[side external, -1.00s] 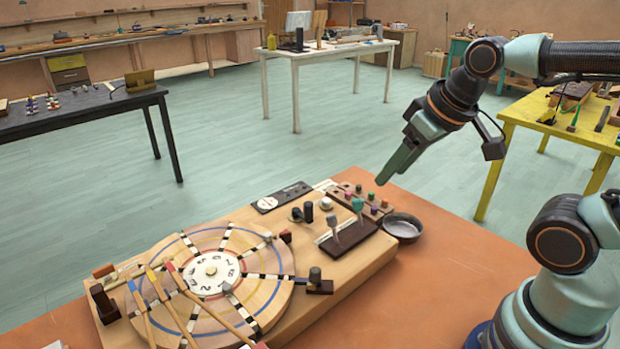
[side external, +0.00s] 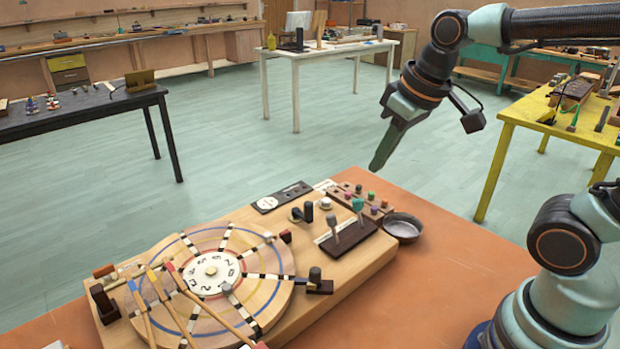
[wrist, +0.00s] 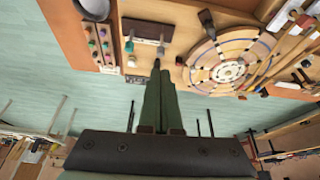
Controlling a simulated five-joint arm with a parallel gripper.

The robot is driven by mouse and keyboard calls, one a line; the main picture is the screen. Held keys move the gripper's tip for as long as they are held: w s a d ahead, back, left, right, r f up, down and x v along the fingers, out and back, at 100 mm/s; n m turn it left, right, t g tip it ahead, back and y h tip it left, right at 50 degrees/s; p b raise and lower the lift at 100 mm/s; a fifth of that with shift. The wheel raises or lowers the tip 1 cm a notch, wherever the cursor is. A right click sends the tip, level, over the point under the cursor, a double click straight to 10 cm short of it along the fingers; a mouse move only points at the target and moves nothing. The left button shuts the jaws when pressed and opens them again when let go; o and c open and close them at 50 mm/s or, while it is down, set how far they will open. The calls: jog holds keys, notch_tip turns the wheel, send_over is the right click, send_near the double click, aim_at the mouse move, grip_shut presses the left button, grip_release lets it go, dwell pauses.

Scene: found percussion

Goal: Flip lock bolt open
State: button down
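The board (side external: 345,285) bears a round wooden wheel (side external: 262,293) with a white numbered centre. A dark block with an upright grey-black knob (side external: 315,276) sits at the wheel's right edge and looks most like the lock bolt; I cannot be sure, nor tell its state. It also shows at the top of the wrist view (wrist: 207,22). Another black knob piece (side external: 305,212) stands behind the wheel. My gripper (side external: 377,168) is in the air above the board's far right side, pointing down, apart from everything. Its green fingers (wrist: 156,72) look together and empty.
Two levers (side external: 350,228) stand on a dark base, with a row of coloured knobs (side external: 365,199) behind. A round metal bowl (side external: 402,227) is right of them. Several sticks (side external: 205,302) lie across the wheel. The orange table (side external: 440,285) is bare at the front right.

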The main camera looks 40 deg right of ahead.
jog(key=w+a+f+n+g, duration=0.35)
jog(key=w+a+g, duration=0.25)
jog(key=w+a, duration=0.55)
jog(key=a+f+n+g+h, duration=0.2)
jog(key=a+f, duration=0.3)
jog(key=a, duration=0.1)
jog(key=shift+w+a+f, duration=0.2)
jog(key=shift+w, duration=0.05)
send_near(306, 279)
jog(key=f, duration=0.1)
jog(key=w+a+f, duration=0.1)
jog(key=f, duration=0.3)
jog(key=shift+w+a, duration=0.25)
jog(key=shift+w, duration=0.15)
jog(key=shift+s+d+f, duration=0.1)
jog(key=shift+s+d, duration=0.45)
jog(key=shift+s, duration=0.25)
jog(key=shift+s+d+f, duration=0.1)
jog(key=shift+s+d, duration=0.45)
jog(key=shift+s, duration=0.3)
